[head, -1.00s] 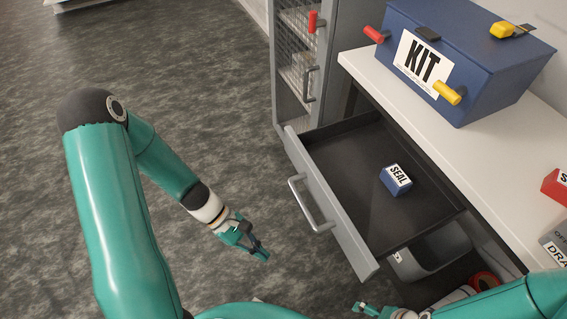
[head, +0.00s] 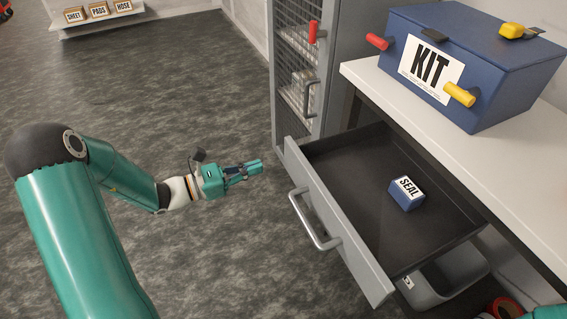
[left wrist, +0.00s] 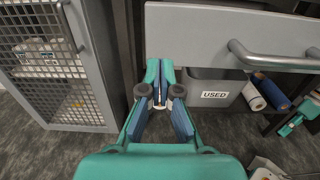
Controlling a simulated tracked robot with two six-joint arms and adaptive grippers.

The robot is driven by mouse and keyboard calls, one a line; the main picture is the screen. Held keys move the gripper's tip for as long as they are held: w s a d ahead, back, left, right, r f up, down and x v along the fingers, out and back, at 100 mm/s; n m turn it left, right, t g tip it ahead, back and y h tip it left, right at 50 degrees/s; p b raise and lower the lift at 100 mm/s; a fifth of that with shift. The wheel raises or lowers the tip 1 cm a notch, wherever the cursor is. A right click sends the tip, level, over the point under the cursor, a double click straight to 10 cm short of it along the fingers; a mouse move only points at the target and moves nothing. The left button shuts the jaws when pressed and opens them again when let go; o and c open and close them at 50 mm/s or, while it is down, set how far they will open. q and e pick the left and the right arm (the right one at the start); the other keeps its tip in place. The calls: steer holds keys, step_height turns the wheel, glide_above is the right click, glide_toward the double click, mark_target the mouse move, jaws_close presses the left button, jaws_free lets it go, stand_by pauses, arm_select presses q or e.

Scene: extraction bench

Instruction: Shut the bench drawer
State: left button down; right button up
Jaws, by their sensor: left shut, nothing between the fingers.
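The bench drawer (head: 335,225) stands pulled out from under the white bench top, with a grey front and a bar handle (head: 314,220). A blue block labelled SEAL (head: 406,194) lies inside it. My left gripper (head: 258,168) is shut and empty, in front of the drawer front and left of the handle in the head view, apart from both. In the left wrist view the gripper (left wrist: 160,75) points toward the lower left part of the drawer front (left wrist: 195,35), with the handle (left wrist: 270,58) to the right.
A blue KIT box (head: 470,60) with red and yellow handles sits on the bench top (head: 505,165). A mesh-door cabinet (head: 298,75) stands left of the drawer. A grey bin labelled USED (left wrist: 213,88) is below the drawer. Open floor lies to the left.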

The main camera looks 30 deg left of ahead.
mark_target(287, 157)
arm_select(q)
steer(key=shift+x, duration=3.2)
